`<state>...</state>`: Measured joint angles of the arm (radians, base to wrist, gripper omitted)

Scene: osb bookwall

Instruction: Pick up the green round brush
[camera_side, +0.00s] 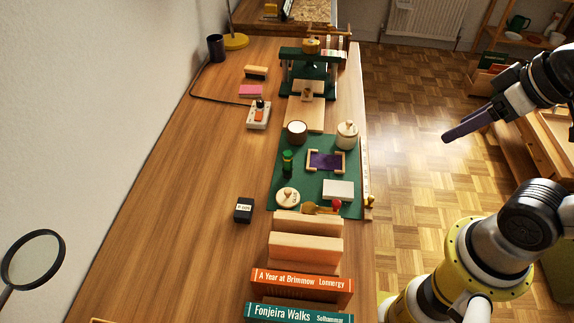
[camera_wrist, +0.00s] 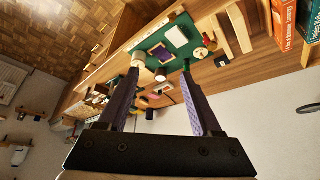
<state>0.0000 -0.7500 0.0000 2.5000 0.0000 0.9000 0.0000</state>
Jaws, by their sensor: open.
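A small green round object, seemingly the green round brush (camera_side: 287,163), stands upright on the left part of the green mat (camera_side: 278,205) in the side view. In the wrist view a green bit (camera_wrist: 187,65) shows by the tip of the right finger; it seems to be the same thing, partly hidden. My gripper (camera_side: 447,137) is open and empty, out over the floor to the right of the table, well apart from the brush. In the wrist view my gripper (camera_wrist: 160,75) has its two purple fingers spread wide.
On the mat stand a dark cup (camera_side: 297,131), a lidded jar (camera_side: 347,134), a purple framed piece (camera_side: 325,161), a white block (camera_side: 339,189) and a round wooden disc (camera_side: 288,197). Upright books (camera_side: 300,284) stand at the near end. The table's left side is mostly clear.

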